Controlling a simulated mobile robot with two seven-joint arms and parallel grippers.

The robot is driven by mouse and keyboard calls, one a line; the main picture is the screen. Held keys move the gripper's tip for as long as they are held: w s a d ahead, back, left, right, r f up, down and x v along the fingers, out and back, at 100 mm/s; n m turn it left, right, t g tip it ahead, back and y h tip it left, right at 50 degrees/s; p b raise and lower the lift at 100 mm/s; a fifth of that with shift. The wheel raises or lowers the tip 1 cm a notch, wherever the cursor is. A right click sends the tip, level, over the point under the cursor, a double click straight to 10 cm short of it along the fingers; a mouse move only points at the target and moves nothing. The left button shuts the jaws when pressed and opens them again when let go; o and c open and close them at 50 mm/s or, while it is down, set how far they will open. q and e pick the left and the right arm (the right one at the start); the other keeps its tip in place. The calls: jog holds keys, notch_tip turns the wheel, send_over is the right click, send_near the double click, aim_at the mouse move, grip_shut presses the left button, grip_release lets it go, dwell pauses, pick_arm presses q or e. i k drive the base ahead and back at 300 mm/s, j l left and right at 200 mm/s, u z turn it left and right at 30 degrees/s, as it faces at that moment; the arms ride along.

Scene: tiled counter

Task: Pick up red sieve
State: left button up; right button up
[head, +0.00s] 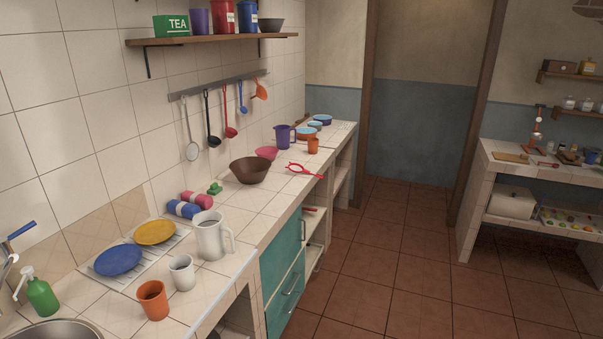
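A red sieve (306,171) lies on the tiled counter (281,208), near its front edge. Its round end points left, toward the brown bowl, and its handle points right, toward the counter edge. Neither of my grippers shows in the head view.
A brown bowl (250,170) and a pink bowl (266,153) stand left of the sieve. A purple jug (285,136) and an orange cup (313,145) stand behind it. A white pitcher (210,236) is nearer. The tiled floor (395,255) beside the counter is clear.

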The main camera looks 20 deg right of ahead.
aim_at(295, 168)
jog(key=z, duration=0.7)
jog(key=i+l+u, duration=0.1)
jog(key=u, duration=0.35)
jog(key=i+l+u, duration=0.15)
jog(key=u, duration=0.3)
jog(key=i+l+u, duration=0.15)
jog(key=u, duration=0.3)
jog(key=i+l+u, duration=0.15)
jog(key=l, duration=0.2)
jog(key=l+u, duration=0.15)
jog(key=l, duration=0.25)
jog(key=i+l+u, duration=0.15)
jog(key=l, duration=0.2)
jog(key=i+l+u, duration=0.15)
jog(key=l, duration=0.95)
jog(key=i+l+u, duration=0.15)
jog(key=l, duration=0.9)
jog(key=k, duration=0.05)
